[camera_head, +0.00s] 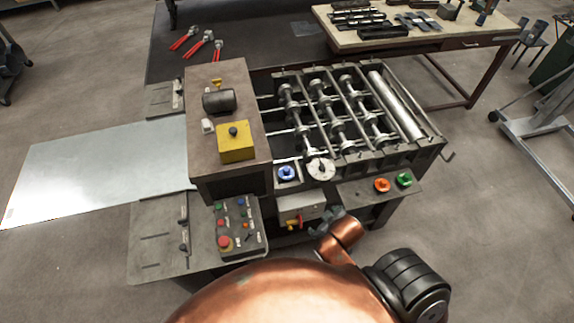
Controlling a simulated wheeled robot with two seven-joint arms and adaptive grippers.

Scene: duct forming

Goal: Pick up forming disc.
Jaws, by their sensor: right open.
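Several small disc-like parts lie along the machine's front edge: a blue one (287,173), a pale metal one (320,168), an orange one (382,185) and a green one (404,180). I cannot tell which of them is the forming disc. My right gripper (327,218) is small and dark at the end of my copper-coloured arm. It is open, in front of the machine and below the pale disc in the picture, apart from all the discs. My left gripper is not in view.
The forming machine (222,75) has exposed rollers (335,110), a control panel (237,226) and a yellow block (236,142) on top. A metal sheet (100,160) sticks out left. A workbench (420,40) with tools stands behind. Red-handled snips (200,42) lie at the back.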

